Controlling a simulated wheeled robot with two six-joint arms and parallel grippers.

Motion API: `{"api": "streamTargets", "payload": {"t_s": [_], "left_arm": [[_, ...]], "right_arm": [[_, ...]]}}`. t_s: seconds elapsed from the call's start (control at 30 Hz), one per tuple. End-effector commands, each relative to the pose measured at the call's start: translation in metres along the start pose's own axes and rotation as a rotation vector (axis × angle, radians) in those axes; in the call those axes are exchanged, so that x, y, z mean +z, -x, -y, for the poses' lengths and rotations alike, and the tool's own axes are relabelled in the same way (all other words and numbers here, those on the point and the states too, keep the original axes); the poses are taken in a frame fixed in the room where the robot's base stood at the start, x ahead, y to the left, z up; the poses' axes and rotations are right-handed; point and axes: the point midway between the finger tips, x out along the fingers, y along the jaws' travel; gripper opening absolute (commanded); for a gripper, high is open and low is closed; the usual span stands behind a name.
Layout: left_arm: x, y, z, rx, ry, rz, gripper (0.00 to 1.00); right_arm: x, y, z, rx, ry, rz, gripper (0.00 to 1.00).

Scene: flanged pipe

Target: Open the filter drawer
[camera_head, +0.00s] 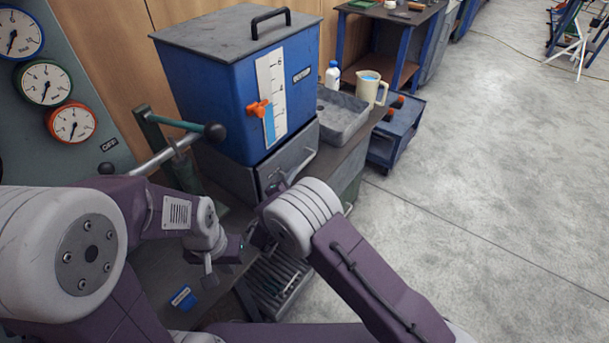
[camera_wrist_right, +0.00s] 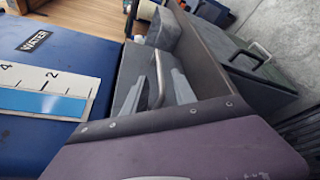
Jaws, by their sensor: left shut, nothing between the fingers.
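The filter drawer (camera_head: 300,147) is the grey metal front under the blue water tank (camera_head: 212,105). Its bar handle (camera_head: 309,160) runs along that front and also shows in the right wrist view (camera_wrist_right: 159,78). The drawer looks shut, though my right wrist partly hides its front. My right gripper (camera_head: 273,183) is at the drawer front, close to the handle. In the right wrist view, grey finger-like shapes lie beside the bar; whether they grip it is unclear. My left gripper (camera_head: 210,275) is shut and empty, low over the bench, left of the drawer.
A small blue object (camera_head: 183,297) lies on the bench.

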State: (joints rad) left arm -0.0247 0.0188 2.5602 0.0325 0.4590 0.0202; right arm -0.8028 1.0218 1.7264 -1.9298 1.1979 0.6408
Motion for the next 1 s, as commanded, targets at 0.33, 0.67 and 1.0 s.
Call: {"api": "streamTargets", "payload": {"t_s": [0.33,0.67,1.0], "left_arm": [[0.000,-0.005,0.000,0.000,0.000,0.000,0.00],[0.001,-0.012,0.000,0.000,0.000,0.000,0.00],[0.001,-0.011,0.000,0.000,0.000,0.000,0.00]], "right_arm": [[-0.001,-0.035,0.000,-0.001,-0.003,0.000,0.33],[-0.001,-0.086,-0.001,-0.001,-0.001,-0.002,0.33],[0.000,-0.089,-0.002,0.000,0.000,-0.003,0.19]]}}
